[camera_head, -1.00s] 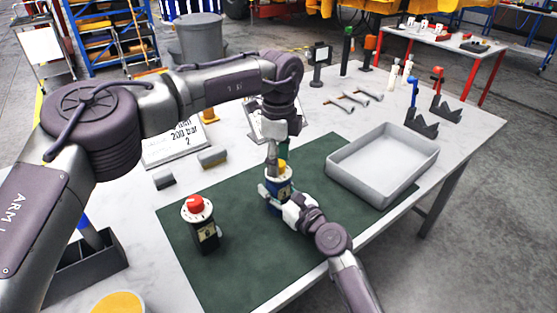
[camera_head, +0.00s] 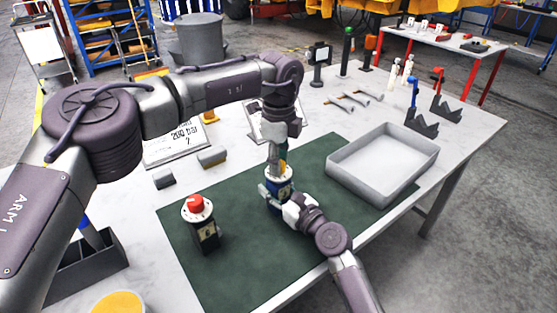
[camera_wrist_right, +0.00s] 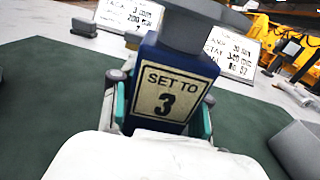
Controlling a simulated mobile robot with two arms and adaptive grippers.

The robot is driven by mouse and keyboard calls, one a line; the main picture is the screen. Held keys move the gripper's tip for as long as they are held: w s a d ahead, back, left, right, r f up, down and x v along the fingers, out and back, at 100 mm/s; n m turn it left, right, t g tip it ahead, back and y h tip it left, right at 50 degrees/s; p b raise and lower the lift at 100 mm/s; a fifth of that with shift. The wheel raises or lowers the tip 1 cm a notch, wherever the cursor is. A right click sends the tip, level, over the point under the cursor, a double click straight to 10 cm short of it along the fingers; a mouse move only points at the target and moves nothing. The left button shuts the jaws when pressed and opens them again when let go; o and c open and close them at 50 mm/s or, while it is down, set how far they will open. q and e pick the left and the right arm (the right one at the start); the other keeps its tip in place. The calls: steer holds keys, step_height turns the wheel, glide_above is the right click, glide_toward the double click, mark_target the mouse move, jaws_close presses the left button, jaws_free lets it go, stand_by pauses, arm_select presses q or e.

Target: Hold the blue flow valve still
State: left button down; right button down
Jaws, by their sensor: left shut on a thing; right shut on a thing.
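The blue flow valve (camera_head: 280,186) stands upright on the green mat (camera_head: 240,270). It has a pale round top plate and a yellow knob, now mostly hidden by my left gripper. My right gripper (camera_head: 279,200) is shut on the valve's body from the near side. In the right wrist view, the blue valve (camera_wrist_right: 148,62) carries a label reading "SET TO 3", with the teal pads of my right gripper (camera_wrist_right: 162,116) on both sides of it. My left gripper (camera_head: 278,162) points down from above and is shut on the knob.
A dark valve with a red knob (camera_head: 205,232) stands left on the mat. A grey empty tray (camera_head: 348,180) is at the right. Behind are a sign board (camera_head: 180,146), a sponge-like block (camera_head: 212,158) and wrenches. The mat's front area is clear.

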arm_select(q)
steer(key=shift+m, duration=2.7)
steer(key=c, duration=0.8)
jaws_free()
steer(key=shift+r, duration=0.1)
step_height(320, 180, up, 12)
